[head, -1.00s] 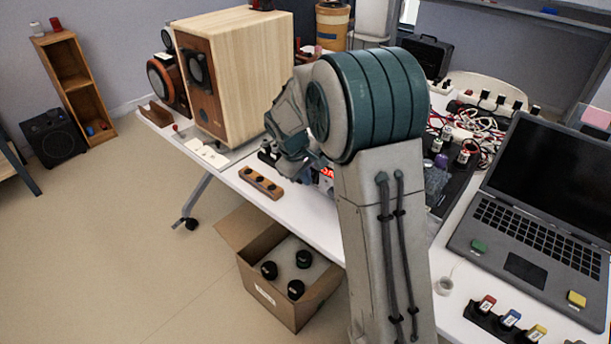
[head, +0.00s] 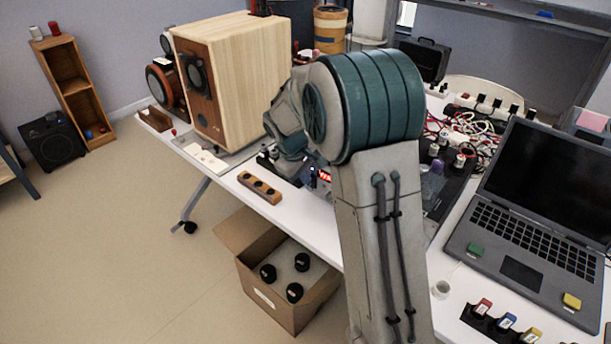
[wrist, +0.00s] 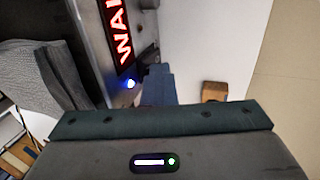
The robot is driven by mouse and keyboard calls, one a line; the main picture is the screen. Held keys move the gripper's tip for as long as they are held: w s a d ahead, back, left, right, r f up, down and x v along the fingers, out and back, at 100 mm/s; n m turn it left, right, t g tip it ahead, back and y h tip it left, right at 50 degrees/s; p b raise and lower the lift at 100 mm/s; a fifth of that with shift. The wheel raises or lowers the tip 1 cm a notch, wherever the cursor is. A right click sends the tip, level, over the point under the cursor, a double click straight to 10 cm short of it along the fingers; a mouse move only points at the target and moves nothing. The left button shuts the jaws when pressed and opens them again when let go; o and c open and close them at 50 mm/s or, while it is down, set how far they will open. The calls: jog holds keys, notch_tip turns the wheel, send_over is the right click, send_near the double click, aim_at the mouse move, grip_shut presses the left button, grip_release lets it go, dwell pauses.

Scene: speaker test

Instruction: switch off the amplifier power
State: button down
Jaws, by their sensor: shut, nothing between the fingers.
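The amplifier shows in the wrist view as a grey front panel (wrist: 92,38) with lit red letters on a dark display (wrist: 120,32). A blue-white light (wrist: 130,84) glows beside the display. My gripper (wrist: 153,68) is shut and empty, its blue-grey fingers pointing at the panel's edge by a small dark part (wrist: 148,54). I cannot tell whether the fingers touch it, or whether it is the power switch. In the head view, only the amplifier's red display (head: 325,175) and a bit of its front show; my arm covers the rest and the fingertips.
A wooden speaker (head: 235,75) stands left of my arm. A wooden block with dark knobs (head: 260,187) lies at the table's front edge. A laptop (head: 535,210) and tangled cables (head: 455,130) are at the right. An open cardboard box (head: 270,272) stands on the floor below.

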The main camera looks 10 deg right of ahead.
jog(key=s+a, duration=0.2)
jog(key=shift+a+r, duration=0.2)
jog(key=shift+a, duration=0.2)
jog(key=v, duration=1)
jog(key=shift+s+a+p, duration=0.15)
jog(key=shift+a+p, duration=0.05)
jog(key=shift+p, duration=0.2)
jog(key=s+a+f+t+h, duration=0.3)
jog(key=a+f+h, duration=0.1)
jog(key=shift+s+f+h, duration=0.3)
